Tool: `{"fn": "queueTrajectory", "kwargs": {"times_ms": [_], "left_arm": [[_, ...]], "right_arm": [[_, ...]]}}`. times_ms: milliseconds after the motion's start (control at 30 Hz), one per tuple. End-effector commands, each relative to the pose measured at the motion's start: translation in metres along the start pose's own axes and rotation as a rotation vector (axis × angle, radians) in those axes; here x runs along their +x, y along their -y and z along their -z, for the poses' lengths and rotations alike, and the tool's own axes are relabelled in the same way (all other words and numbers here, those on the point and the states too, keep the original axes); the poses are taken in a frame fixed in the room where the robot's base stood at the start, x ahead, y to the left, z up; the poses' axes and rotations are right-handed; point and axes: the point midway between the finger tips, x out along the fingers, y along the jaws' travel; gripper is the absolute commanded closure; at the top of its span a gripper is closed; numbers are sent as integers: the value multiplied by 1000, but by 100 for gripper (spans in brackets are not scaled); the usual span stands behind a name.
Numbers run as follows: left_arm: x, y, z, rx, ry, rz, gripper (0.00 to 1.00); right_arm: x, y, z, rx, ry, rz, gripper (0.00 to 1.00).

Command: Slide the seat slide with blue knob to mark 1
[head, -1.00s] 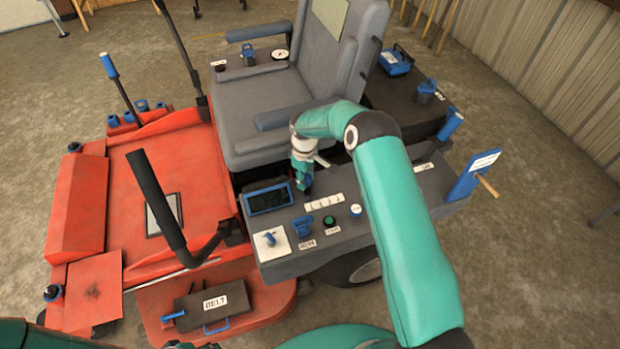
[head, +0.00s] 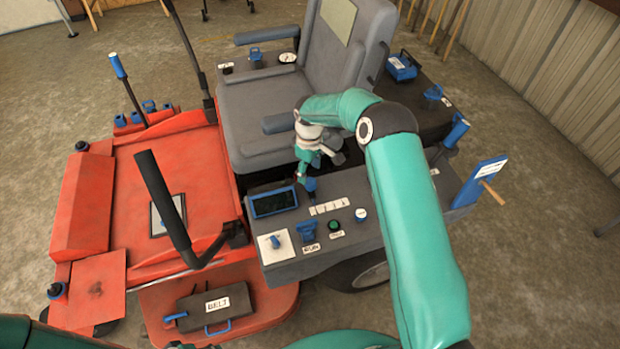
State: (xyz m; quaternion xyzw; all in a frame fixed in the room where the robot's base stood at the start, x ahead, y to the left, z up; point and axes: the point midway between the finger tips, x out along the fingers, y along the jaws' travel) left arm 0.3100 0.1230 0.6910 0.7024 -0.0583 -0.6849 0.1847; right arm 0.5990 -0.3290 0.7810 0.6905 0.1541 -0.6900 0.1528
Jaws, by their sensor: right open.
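A small blue knob (head: 310,185) stands on the grey side console, just behind a row of white number tags (head: 329,207). I take it for the seat slide's knob; the tags are too small to read, so I cannot tell its mark. My right gripper (head: 309,169) points down just above the knob, open. Whether its fingers touch the knob I cannot tell. The slot under it is partly hidden. My left gripper is not in view.
The grey seat (head: 265,105) and its armrest stand close behind the gripper. A dark screen (head: 273,201), a blue switch (head: 308,230) and a green button (head: 333,224) are on the console. A blue upright lever plate (head: 479,183) stands at its right end.

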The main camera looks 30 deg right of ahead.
Motion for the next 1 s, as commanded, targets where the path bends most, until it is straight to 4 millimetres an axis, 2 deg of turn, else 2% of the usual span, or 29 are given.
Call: {"fn": "queueTrajectory", "kwargs": {"times_ms": [100,333,1000], "left_arm": [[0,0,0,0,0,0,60],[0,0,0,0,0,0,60],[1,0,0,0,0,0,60]], "right_arm": [[-25,0,1,-1,-2,-2,36],[-53,0,1,-2,-2,0,36],[-58,0,0,-1,0,1,36]]}}
